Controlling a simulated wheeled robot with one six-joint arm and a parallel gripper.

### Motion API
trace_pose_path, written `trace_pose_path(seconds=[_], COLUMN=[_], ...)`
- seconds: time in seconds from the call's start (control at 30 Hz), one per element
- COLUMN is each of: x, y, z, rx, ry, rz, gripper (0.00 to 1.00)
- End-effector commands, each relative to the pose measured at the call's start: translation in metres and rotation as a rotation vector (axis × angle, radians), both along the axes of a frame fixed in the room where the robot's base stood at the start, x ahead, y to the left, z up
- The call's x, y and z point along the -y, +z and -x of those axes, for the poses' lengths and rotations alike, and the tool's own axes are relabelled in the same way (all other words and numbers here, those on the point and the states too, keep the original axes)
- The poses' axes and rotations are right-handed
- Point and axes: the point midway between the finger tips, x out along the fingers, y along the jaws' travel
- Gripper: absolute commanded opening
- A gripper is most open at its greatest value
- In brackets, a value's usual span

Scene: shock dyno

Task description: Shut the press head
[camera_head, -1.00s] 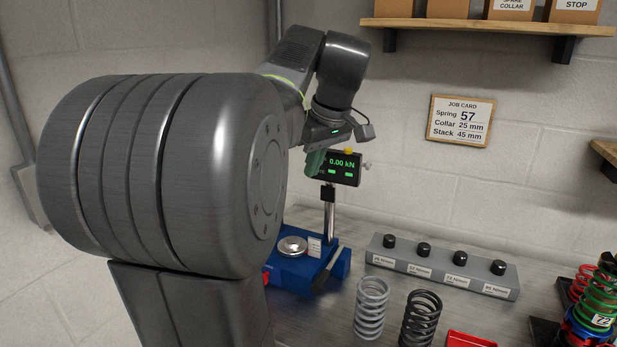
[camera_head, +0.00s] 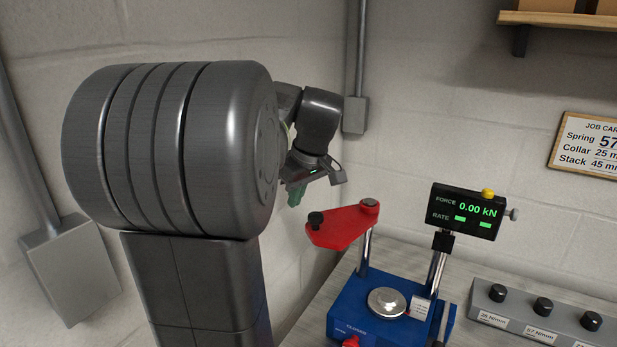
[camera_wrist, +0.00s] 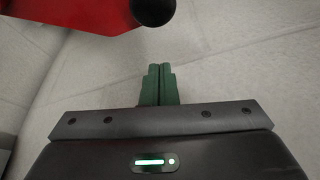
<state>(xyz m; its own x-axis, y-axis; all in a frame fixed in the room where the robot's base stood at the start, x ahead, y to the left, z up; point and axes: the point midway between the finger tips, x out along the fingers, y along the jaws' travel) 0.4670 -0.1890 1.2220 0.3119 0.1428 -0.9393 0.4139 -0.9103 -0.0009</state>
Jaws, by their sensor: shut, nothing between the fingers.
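The press is a blue base (camera_head: 378,312) with a round silver platen (camera_head: 387,302) and two chrome posts. Its red press head (camera_head: 343,228) sits on the left post and is swung out to the left, away from above the platen. A black knob (camera_head: 316,218) stands on the head's free end. My gripper (camera_head: 297,198) is shut and empty, just left of the knob and apart from it. In the wrist view the green fingers (camera_wrist: 158,68) are together, with the red head (camera_wrist: 75,12) and the black knob (camera_wrist: 153,10) beyond them at the top.
The force display (camera_head: 467,211) stands on the right post and reads 0.00 kN. A grey rack (camera_head: 540,315) with black knobs lies to the right on the bench. The wall and a conduit box (camera_head: 355,115) are behind the gripper.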

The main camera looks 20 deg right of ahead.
Motion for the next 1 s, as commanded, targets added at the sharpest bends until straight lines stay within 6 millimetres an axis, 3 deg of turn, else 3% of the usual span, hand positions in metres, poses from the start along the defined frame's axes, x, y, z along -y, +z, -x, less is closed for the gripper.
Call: trace_pose_path(seconds=[0.1, 0.3, 1.0], x=[0.010, 0.016, 0.018], y=[0.001, -0.002, -0.003], z=[0.020, 0.034, 0.047], rx=[0.000, 0.001, 0.001], ry=[-0.005, -0.002, 0.064], rz=[0.000, 0.001, 0.000], gripper=[0.00, 0.00, 0.00])
